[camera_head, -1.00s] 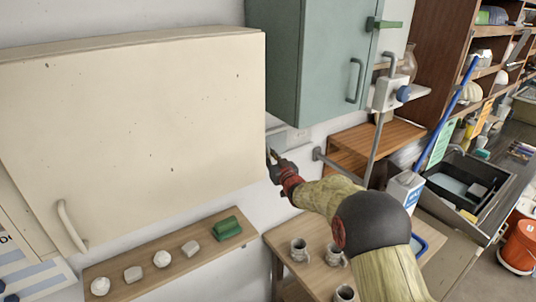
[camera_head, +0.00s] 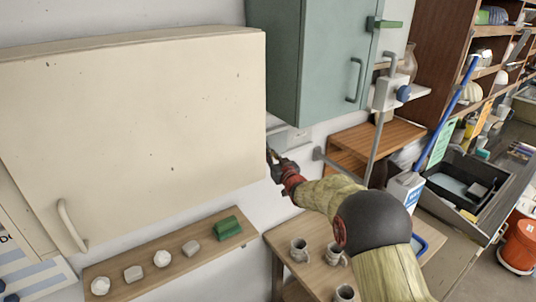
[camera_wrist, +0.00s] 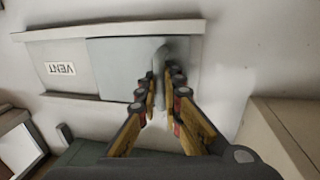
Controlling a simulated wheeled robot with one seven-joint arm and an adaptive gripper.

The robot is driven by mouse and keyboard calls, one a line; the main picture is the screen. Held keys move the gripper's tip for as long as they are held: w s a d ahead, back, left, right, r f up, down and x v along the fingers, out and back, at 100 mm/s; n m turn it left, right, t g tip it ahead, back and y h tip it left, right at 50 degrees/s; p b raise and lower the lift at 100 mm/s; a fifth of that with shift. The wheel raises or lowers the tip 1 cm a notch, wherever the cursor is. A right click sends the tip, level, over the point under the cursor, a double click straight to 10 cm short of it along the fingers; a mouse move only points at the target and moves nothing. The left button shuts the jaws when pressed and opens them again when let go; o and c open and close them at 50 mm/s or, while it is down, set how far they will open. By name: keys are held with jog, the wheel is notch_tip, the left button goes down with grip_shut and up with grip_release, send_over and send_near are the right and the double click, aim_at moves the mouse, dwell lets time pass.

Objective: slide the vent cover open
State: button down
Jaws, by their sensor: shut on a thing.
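The vent cover (camera_wrist: 115,62) is a flat grey panel set between two rails in a wall frame, in the wrist view. It sits at the right part of the frame in that view. A paler panel with an upside-down VENT label (camera_wrist: 60,68) shows to its left. The cover has an upright grey handle (camera_wrist: 158,58). My gripper (camera_wrist: 161,92) is shut on this handle, with a finger on each side. In the head view my gripper (camera_head: 273,160) is at the wall beside the cream cabinet, and only a small part of the vent (camera_head: 291,138) shows behind it.
The cream cabinet (camera_head: 130,120) stands close to the left of my gripper. A green cabinet (camera_head: 315,60) hangs above right. Below are a wooden shelf (camera_head: 205,258) with white lumps and a green block, and a table (camera_head: 277,238) with mugs.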

jog(key=w+d, duration=0.2)
jog(key=d, duration=0.2)
jog(key=w+d, duration=0.3)
jog(key=d, duration=0.1)
jog(key=w+d, duration=0.3)
jog(key=d, duration=0.1)
jog(key=shift+r, duration=0.1)
jog(key=c, duration=2.2)
grip_release()
jog(key=shift+d, duration=0.1)
jog(key=shift+v, duration=5.95)
